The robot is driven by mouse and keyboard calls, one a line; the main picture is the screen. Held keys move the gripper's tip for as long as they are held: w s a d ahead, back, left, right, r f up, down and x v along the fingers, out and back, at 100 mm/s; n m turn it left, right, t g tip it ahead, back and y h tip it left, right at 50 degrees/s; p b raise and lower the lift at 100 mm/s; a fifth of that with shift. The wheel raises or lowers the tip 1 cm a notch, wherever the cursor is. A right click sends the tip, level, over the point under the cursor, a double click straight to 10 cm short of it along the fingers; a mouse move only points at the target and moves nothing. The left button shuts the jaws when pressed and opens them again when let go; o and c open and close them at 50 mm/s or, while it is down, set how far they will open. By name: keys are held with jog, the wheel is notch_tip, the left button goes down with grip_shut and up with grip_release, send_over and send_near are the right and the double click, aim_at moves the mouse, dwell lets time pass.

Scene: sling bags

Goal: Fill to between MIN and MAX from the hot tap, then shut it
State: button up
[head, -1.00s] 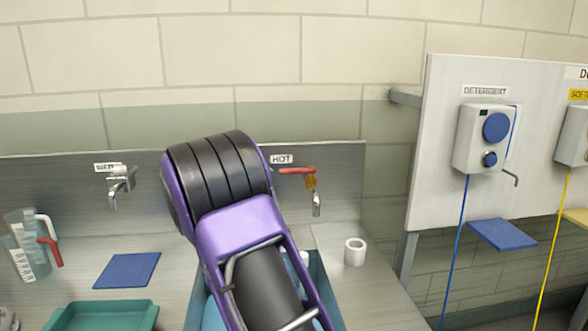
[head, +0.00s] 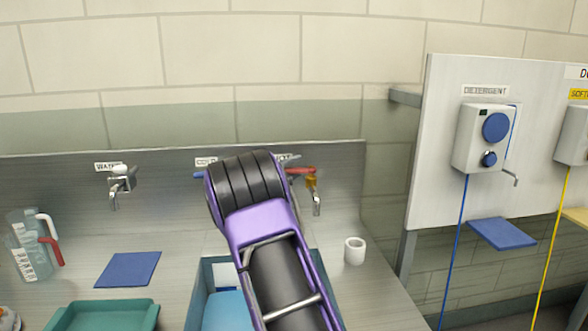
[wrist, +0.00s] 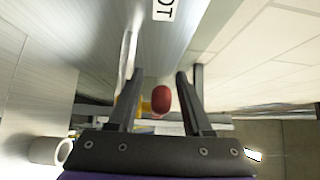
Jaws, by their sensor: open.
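The hot tap (head: 316,198) is on the steel back wall, with a red lever (head: 299,170) pointing left and an amber-coloured body. My arm hides part of its label and the lever's left end. In the wrist view, my gripper (wrist: 157,80) is open, and the red lever end (wrist: 161,99) shows between its two fingers. I cannot tell whether the fingers touch it. My gripper is hidden behind my arm in the head view. A blue-grey basin (head: 196,297) with something light blue inside lies below, partly hidden by my arm. No MIN or MAX marks are visible.
A cold tap with a blue lever (head: 198,174) is mostly hidden behind my arm. Another tap (head: 119,186), clear jugs (head: 24,255), a blue mat (head: 128,270) and a teal tray (head: 105,318) are left. A white cup or ring (head: 354,250) and detergent dispenser (head: 483,140) are right.

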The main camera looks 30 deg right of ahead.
grip_shut()
dwell(1.3)
